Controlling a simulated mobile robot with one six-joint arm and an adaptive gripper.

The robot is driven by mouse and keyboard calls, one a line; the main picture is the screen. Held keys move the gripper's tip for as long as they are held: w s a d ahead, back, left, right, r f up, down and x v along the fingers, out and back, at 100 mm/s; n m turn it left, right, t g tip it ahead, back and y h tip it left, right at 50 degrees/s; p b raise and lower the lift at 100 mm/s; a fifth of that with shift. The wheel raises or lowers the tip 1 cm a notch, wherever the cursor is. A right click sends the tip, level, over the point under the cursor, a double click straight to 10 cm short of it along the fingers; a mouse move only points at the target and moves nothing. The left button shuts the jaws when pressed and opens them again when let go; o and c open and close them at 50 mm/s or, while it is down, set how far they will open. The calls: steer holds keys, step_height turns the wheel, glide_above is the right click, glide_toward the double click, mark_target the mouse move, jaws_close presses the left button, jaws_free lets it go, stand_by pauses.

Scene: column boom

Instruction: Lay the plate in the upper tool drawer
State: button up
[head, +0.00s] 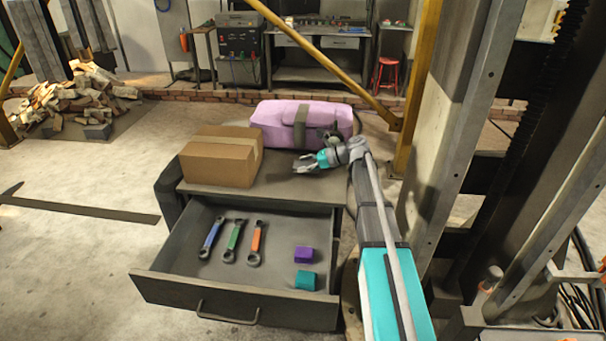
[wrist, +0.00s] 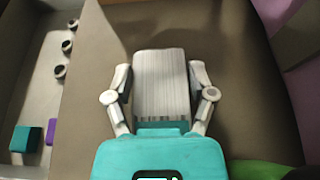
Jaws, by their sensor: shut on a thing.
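The plate (wrist: 160,95) is a grey, ribbed rectangular piece, seen in the wrist view. My gripper (wrist: 160,76) has one finger on each side of it and is shut on it. In the head view my gripper (head: 306,164) is over the front right part of the cabinet top, and the plate is hard to make out there. Whether the plate touches the top I cannot tell. The upper tool drawer (head: 190,292) is pulled open below and in front of the top, to the left of my gripper in the wrist view.
The drawer holds blue (head: 211,238), green (head: 233,241) and orange (head: 257,243) wrenches, with purple (head: 304,255) and teal (head: 306,280) blocks at right. Its middle and front left are bare. A cardboard box (head: 220,160) and pink case (head: 275,124) stand on the cabinet top (head: 262,192).

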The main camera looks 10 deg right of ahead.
steer(key=shift+f+b, duration=0.9)
steer(key=shift+f, duration=0.35)
steer(key=shift+f, duration=0.1)
steer(key=o, duration=1.3)
steer(key=shift+c, duration=0.2)
steer(key=shift+s+d+r, duration=0.1)
steer(key=shift+r, duration=0.15)
steer(key=p+v, duration=0.4)
steer(key=v, duration=0.7)
steer(key=shift+s+d+p, duration=0.1)
steer(key=shift+d+p, duration=0.2)
steer(key=shift+d, duration=0.1)
